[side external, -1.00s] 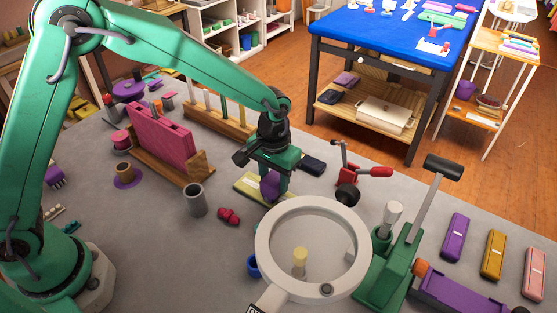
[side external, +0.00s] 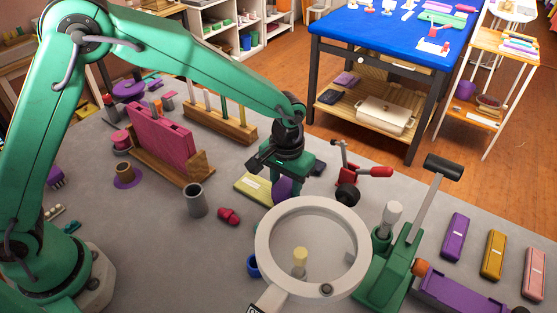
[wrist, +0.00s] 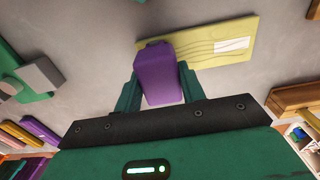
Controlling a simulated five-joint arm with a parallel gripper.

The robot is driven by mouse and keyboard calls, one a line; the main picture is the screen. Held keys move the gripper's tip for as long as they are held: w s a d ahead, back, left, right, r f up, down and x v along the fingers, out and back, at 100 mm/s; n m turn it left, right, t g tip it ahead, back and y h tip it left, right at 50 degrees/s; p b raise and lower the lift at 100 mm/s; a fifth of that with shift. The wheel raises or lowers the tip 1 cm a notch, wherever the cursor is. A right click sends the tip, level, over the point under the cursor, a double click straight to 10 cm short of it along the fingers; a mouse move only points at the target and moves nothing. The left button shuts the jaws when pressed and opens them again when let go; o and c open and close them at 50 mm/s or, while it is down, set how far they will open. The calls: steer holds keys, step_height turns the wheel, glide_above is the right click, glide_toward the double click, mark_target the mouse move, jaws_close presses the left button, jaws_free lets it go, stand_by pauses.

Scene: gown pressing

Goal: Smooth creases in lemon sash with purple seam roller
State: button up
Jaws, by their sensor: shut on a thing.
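The lemon sash (side external: 256,188) lies flat on the grey worktop. In the wrist view the sash (wrist: 216,42) shows dark wavy crease lines and a white patch near its right end. My gripper (wrist: 159,85) is shut on the purple seam roller (wrist: 160,72), one green finger on each side of it. The roller's far end overlaps the sash's left end in the wrist view; whether it touches the cloth I cannot tell. In the side view the roller (side external: 282,190) hangs under my gripper (side external: 283,172) at the sash's right end.
A white ring magnifier (side external: 262,245) stands in front of the gripper. A red-handled clamp (side external: 376,171) and a green press (side external: 393,255) are to the right. A pink panel in a wooden stand (side external: 162,137) and a grey cup (side external: 195,200) are to the left.

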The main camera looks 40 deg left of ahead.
steer(key=shift+d, duration=0.15)
steer(key=shift+d+f, duration=0.1)
steer(key=shift+d, duration=1.05)
steer(key=shift+a, duration=0.1)
steer(key=shift+a, duration=2.2)
steer(key=shift+a, duration=2.3)
